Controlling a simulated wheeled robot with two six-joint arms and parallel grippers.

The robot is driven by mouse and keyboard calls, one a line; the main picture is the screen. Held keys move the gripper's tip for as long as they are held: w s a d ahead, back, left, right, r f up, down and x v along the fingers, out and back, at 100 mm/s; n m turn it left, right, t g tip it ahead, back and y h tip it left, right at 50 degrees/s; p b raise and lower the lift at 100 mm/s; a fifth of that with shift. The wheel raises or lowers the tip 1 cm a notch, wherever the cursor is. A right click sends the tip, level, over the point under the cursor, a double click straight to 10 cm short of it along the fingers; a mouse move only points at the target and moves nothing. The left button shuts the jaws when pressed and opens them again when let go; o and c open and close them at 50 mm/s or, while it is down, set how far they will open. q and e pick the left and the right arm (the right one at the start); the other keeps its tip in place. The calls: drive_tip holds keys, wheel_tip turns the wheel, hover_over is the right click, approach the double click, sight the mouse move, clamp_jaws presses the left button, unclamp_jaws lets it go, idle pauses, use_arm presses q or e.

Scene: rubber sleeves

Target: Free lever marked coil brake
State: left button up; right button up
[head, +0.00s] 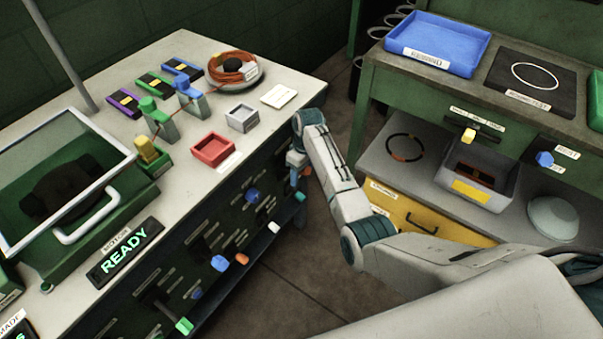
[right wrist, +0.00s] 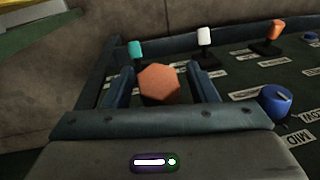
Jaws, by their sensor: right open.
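The front panel of the left bench carries several levers with coloured grips and small labels; I cannot read which one says coil brake. My right gripper (head: 297,162) is at the upper right end of this panel. In the right wrist view its two fingers stand open, one on each side of an orange hexagonal knob (right wrist: 158,84). I cannot tell whether they touch it. The knob's orange edge shows beside the gripper in the head view (head: 307,171). A teal lever (head: 299,197), a white lever (head: 273,227) and an orange lever (head: 242,259) run along the lower panel. My left gripper is out of view.
Blue knobs (head: 252,195) and a green lever (head: 184,325) also stick out of the panel. The bench top holds a red tray (head: 213,150), a coil of cable (head: 232,68) and a lidded machine. A green shelf bench with a blue tray (head: 437,42) stands right. Floor lies between.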

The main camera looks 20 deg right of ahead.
drive_tip(key=shift+f, duration=0.15)
clamp_jaws()
